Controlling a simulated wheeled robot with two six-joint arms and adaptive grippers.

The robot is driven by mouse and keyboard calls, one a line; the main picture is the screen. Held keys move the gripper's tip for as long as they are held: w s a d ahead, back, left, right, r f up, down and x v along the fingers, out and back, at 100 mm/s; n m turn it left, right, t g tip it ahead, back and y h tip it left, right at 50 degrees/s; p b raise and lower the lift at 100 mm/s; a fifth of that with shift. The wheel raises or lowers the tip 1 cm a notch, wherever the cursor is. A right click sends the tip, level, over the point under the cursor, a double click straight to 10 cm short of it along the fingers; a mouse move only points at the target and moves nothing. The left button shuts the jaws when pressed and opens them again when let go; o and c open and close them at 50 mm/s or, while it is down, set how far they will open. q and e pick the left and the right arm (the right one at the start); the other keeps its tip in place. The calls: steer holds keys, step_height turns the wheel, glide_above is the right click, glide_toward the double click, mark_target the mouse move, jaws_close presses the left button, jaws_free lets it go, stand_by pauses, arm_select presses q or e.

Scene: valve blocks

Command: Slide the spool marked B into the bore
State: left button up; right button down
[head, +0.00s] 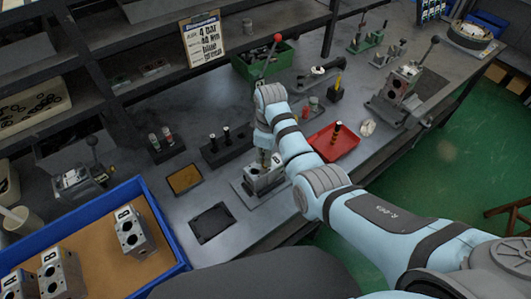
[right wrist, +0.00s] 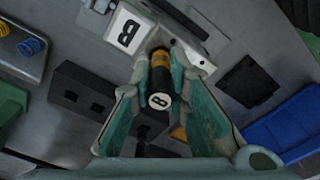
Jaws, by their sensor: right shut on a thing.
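My right gripper (right wrist: 160,76) is shut on a spool (right wrist: 159,84), a dark cylinder with a brass-coloured band and a white end cap marked B. The spool's far end is at the grey valve block (right wrist: 185,38), which carries a white B label. I cannot tell whether its tip has entered the bore, because the bore mouth is hidden. In the head view, my right gripper (head: 264,155) points down just over the same block (head: 264,178) at the middle of the bench, and the arm partly covers it. My left gripper is not in view.
A black rack (head: 226,150) with spools stands left of the block. A brown pad (head: 184,179) and a black pad (head: 211,223) lie nearby. A red tray (head: 335,145) is to the right. A blue-rimmed tray (head: 180,245) with valve blocks is at lower left.

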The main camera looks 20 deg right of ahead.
steer(key=shift+f+b, duration=0.6)
steer(key=shift+f, duration=0.5)
steer(key=c, duration=1.5)
jaws_free()
steer(key=shift+o, duration=0.2)
steer(key=shift+r, duration=0.15)
step_height(320, 180, up, 7)
steer(key=shift+s+d+r, duration=0.15)
steer(key=shift+r, duration=0.05)
